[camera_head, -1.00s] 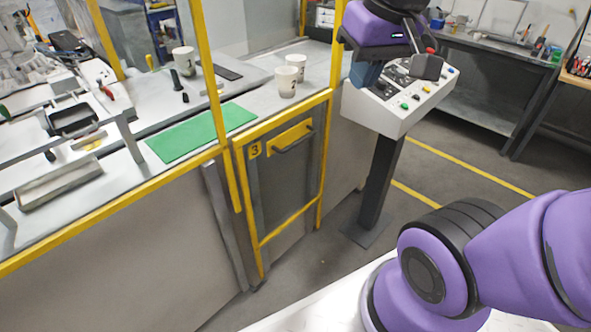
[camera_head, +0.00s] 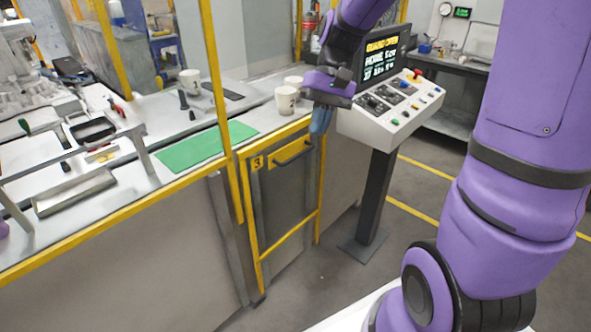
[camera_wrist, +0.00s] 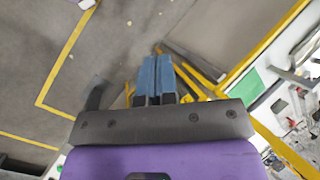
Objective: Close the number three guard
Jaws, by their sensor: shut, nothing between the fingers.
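The number three guard (camera_head: 285,205) is a grey panel in a yellow frame, low on the near side of the machine cell. It has a yellow "3" plate and a dark bar handle (camera_head: 294,153) near its top. The screen (camera_head: 380,58) behind it appears to read "GUARD OPEN"; I cannot tell the gap at the guard's edges. My gripper (camera_head: 320,121) is shut and empty, its blue fingers pointing down near the guard's upper right corner, right of the handle. In the wrist view the closed fingers (camera_wrist: 156,76) show over the floor, with yellow frame bars close by.
A control console (camera_head: 392,113) on a dark post stands right of the guard, close to my gripper. Cups (camera_head: 286,100) and a green mat (camera_head: 205,147) lie on the bench behind. A yellow upright post (camera_head: 217,100) rises left of the guard. Floor is clear right of the console.

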